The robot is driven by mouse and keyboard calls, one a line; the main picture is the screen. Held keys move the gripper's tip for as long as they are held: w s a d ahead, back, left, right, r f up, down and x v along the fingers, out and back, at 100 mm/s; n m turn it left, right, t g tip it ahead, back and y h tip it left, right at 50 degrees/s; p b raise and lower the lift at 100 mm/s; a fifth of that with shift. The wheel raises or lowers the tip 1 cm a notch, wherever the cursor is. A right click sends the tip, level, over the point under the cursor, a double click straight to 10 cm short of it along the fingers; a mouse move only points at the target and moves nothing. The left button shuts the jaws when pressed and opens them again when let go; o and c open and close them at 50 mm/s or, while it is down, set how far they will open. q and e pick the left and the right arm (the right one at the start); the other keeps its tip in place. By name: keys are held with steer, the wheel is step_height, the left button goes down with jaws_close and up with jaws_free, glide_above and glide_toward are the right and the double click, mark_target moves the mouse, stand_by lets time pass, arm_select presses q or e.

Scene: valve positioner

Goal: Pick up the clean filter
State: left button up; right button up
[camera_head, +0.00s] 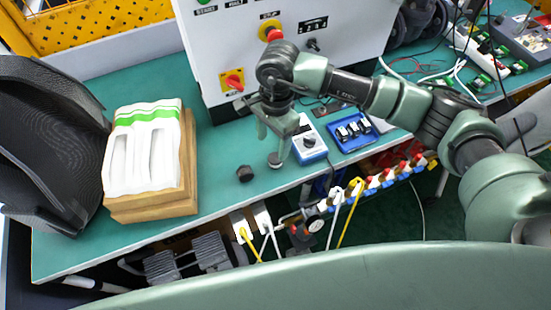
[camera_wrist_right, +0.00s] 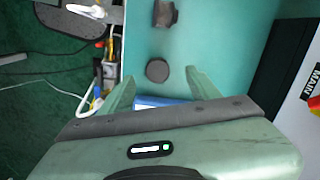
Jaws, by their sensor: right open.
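Two small round parts lie on the green bench top; I cannot tell for sure which is the clean filter. One is a dark grey disc (camera_wrist_right: 157,71), seen flat on in the right wrist view; in the head view it seems to be the part (camera_head: 275,161) by a fingertip. The other is a black stubby part (camera_head: 244,174) to its left, which shows at the top of the wrist view (camera_wrist_right: 165,14). My right gripper (camera_head: 270,146) is open and empty, its fingers (camera_wrist_right: 159,77) on either side of the near disc. My left gripper is not in view.
A blue-and-white device (camera_head: 308,140) and a blue tray (camera_head: 347,133) with black parts stand right of the gripper. A grey control cabinet (camera_head: 215,50) stands behind. A wooden block (camera_head: 155,208) with white ribbed pieces is at left. The bench's front edge is close.

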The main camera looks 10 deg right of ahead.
mark_target(276, 156)
steer(key=shift+w+d+h, duration=0.25)
steer(key=shift+d+h, duration=0.05)
steer(key=shift+d, duration=0.45)
steer(key=shift+f, duration=0.4)
steer(key=f+p, duration=0.1)
steer(key=f, duration=0.1)
steer(key=f+p, duration=0.1)
steer(key=f, duration=0.1)
steer(key=f+p, duration=0.1)
steer(key=f, duration=0.1)
steer(key=shift+s+a+f, duration=0.1)
steer(key=shift+s+a, duration=0.2)
steer(key=shift+f, duration=0.3)
jaws_close()
steer(key=shift+w+r, duration=0.1)
steer(key=shift+r, duration=0.05)
